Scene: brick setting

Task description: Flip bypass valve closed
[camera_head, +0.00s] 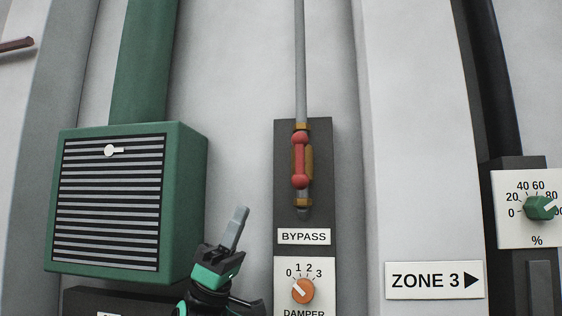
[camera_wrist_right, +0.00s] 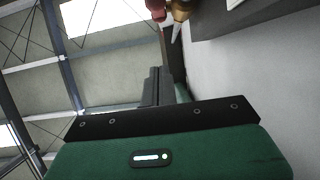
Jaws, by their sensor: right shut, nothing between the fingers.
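The bypass valve is a red handle (camera_head: 300,160) on a brass body (camera_head: 309,165), on a dark panel above the "BYPASS" label (camera_head: 303,237). The handle stands upright, in line with the thin grey pipe (camera_head: 300,60). My right gripper (camera_head: 238,222) is shut and empty, below and left of the valve, fingers pointing up, apart from it. In the right wrist view the shut fingers (camera_wrist_right: 155,86) point towards the red handle's end (camera_wrist_right: 156,8) and brass (camera_wrist_right: 181,9) at the top edge. My left gripper is not in view.
A green louvred box (camera_head: 190,190) with a duct stands left of my right gripper. A damper dial (camera_head: 302,290) sits below the label. A "ZONE 3" sign (camera_head: 434,280) and a green percent knob (camera_head: 540,208) are at right. Bare wall lies left of the valve panel.

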